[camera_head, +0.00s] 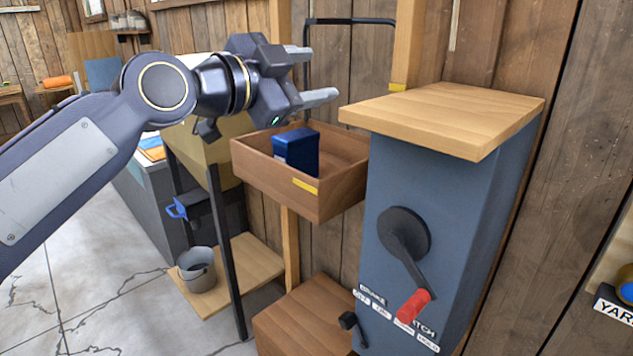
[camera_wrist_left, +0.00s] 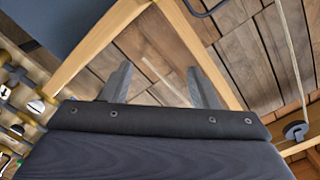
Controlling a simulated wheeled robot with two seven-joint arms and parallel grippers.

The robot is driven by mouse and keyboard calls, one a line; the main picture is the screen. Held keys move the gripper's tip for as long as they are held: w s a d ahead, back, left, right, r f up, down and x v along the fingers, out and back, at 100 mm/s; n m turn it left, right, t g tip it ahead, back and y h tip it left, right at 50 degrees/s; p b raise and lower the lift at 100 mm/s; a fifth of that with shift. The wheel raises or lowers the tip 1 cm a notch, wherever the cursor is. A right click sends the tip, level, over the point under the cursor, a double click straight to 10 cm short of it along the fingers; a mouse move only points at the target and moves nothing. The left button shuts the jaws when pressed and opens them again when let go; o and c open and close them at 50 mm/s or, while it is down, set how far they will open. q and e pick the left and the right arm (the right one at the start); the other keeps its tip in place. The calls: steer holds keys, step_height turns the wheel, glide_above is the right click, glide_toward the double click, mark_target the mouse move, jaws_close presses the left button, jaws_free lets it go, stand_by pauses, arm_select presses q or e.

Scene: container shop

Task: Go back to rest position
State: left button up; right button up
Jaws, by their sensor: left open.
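My left gripper (camera_head: 318,74) reaches in from the left in the head view, above the wooden tray. Its two fingers are apart with nothing between them. The left wrist view also shows the open fingers (camera_wrist_left: 158,88) against wooden wall planks. My right gripper is in neither view.
A dark blue box (camera_head: 300,150) stands in the wooden tray (camera_head: 275,185) below my gripper. A blue-grey cabinet (camera_head: 450,220) with a wooden top and red-handled crank (camera_head: 413,304) stands close on the right. A grey bucket (camera_head: 197,270) sits on a low shelf.

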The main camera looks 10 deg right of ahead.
arm_select(q)
steer(key=s+a+f+n+g+y+p, duration=0.1)
steer(key=s+a+f+n+y, duration=0.25)
steer(key=a+f, duration=0.25)
steer(key=s+a+f+n+y+p, duration=0.2)
steer(key=s+a+f+n, duration=0.15)
steer(key=a+f, duration=0.3)
steer(key=s+a+f+n+g+y+p, duration=0.1)
steer(key=s+a+f+n+y, duration=0.25)
steer(key=a+f, duration=0.2)
arm_select(e)
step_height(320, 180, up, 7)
steer(key=p, duration=0.3)
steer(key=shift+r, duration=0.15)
arm_select(q)
steer(key=s+a+f+n+g, duration=0.1)
steer(key=s+a+f+n, duration=0.2)
steer(key=s+f+n, duration=0.2)
steer(key=s+a+f+n+g, duration=0.2)
steer(key=s+a+f+n, duration=0.2)
steer(key=s+f, duration=0.7)
steer(key=shift+n+y, duration=0.4)
steer(key=shift+n, duration=0.25)
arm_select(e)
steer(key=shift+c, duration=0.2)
arm_select(q)
steer(key=shift+a+f, duration=0.1)
steer(key=shift+f, duration=0.1)
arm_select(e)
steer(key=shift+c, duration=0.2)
